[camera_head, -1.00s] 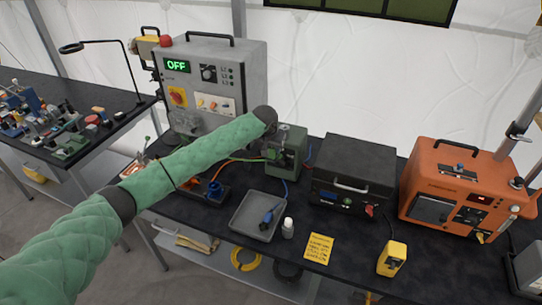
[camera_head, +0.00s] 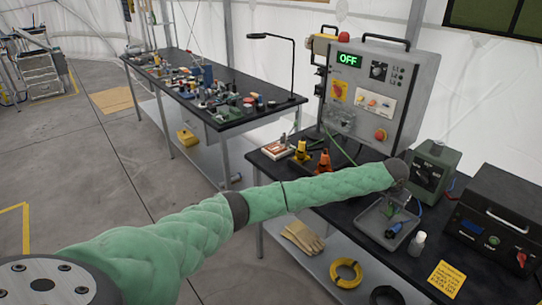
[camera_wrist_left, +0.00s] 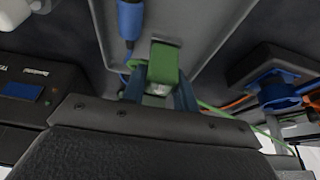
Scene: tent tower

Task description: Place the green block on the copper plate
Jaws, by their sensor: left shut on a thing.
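The green block (camera_wrist_left: 164,62) sits between the two fingers of my left gripper (camera_wrist_left: 160,92) in the left wrist view, and the gripper is shut on it. In the head view, my left gripper (camera_head: 391,204) is over the grey tray (camera_head: 372,226), small and partly behind my wrist; a bit of green shows there. I cannot tell whether the block touches the tray. A flat reddish piece with a pale edge (camera_head: 276,148) lies at the bench's left end; I cannot tell whether it is the copper plate. My right gripper is not in view.
A blue-handled tool (camera_head: 394,230) lies in the tray, with a white bottle (camera_head: 417,243) beside it. A green box (camera_head: 436,168) and a black case (camera_head: 500,210) stand right. Orange and yellow items (camera_head: 323,162) and a grey power cabinet (camera_head: 385,85) stand behind my arm. A green cable crosses the bench.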

